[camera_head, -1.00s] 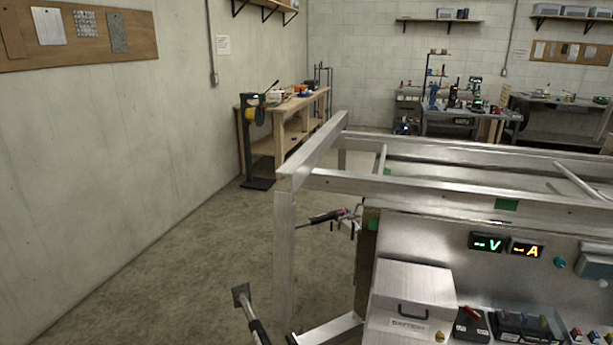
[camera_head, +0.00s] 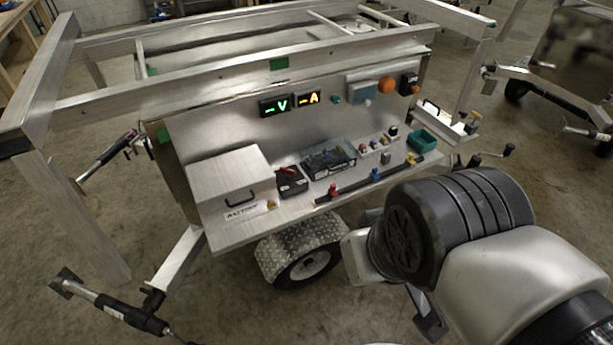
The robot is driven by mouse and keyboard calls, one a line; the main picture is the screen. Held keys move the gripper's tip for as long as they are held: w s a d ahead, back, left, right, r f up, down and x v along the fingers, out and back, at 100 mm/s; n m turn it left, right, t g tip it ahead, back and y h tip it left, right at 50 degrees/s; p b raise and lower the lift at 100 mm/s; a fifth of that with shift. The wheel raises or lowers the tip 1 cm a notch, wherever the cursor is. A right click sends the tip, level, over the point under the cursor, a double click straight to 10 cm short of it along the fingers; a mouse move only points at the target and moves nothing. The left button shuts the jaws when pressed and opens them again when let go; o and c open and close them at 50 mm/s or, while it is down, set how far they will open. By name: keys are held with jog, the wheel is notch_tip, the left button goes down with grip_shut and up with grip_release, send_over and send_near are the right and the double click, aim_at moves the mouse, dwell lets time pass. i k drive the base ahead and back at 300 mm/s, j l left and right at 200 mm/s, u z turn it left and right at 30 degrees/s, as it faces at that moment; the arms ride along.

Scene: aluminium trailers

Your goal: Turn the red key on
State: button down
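An aluminium trailer panel (camera_head: 225,125) stands in the middle of the view, with a shelf along its lower edge. On the shelf a small red part (camera_head: 290,171) lies on a black box (camera_head: 291,182). A red knob-like part (camera_head: 332,191) sits on a black bar (camera_head: 352,189) at the shelf's front. Both are too small to tell which is the red key, or whether it is on or off. My arm (camera_head: 455,215) reaches in from the lower right, in front of the trailer. I cannot make out my gripper's fingers.
A silver battery box (camera_head: 226,180) is on the shelf's left. Green and amber displays (camera_head: 290,102) glow on the panel. A green tray (camera_head: 422,143) is at the right. Trailer legs and a wheel (camera_head: 306,265) stand below.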

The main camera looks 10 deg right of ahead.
aim_at(289, 171)
jog(key=i+j+z, duration=0.1)
jog(key=i, duration=0.4)
jog(key=i+j, duration=0.2)
jog(key=i, duration=0.25)
jog(key=z, duration=0.05)
